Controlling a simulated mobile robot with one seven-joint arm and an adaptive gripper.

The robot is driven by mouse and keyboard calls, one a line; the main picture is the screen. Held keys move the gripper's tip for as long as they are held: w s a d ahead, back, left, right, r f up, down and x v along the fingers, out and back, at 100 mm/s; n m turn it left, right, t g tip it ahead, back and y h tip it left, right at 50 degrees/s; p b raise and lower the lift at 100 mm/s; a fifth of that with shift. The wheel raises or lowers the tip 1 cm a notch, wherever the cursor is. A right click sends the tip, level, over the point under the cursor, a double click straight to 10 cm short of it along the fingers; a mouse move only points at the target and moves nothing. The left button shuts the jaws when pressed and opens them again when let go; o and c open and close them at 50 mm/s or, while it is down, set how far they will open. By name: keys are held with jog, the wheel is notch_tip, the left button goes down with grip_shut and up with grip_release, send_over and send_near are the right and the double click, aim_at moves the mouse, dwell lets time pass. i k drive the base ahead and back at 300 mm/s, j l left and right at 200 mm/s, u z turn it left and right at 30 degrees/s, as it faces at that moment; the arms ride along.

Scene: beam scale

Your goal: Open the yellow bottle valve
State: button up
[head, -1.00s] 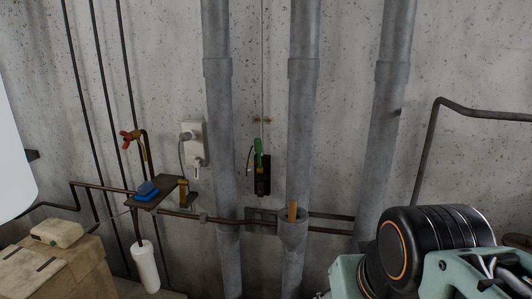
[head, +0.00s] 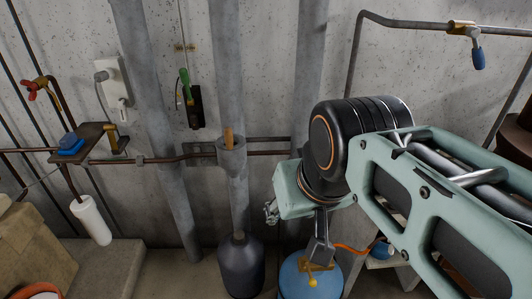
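A blue gas bottle (head: 296,286) stands at the bottom centre-right of the head view, cut off by the frame edge. A small yellow valve (head: 312,282) sits on its top beside a brass fitting. My gripper (head: 319,258) appears as a narrow grey part below my pale green wrist, just above the fitting and valve. I cannot tell whether it touches them. Its fingers are too small and overlapped to show whether they are open or shut.
An orange hose (head: 352,248) runs right from behind my gripper. A dark grey bottle (head: 241,267) stands left of the blue one. Vertical pipes (head: 230,90) line the wall. A small shelf with a blue object (head: 71,144) is at left. A blue-handled tap (head: 478,58) hangs upper right.

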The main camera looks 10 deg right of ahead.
aim_at(313, 282)
jog(key=z, duration=0.65)
jog(key=i+l+u, duration=0.15)
jog(key=l+u, duration=0.15)
jog(key=l, duration=0.1)
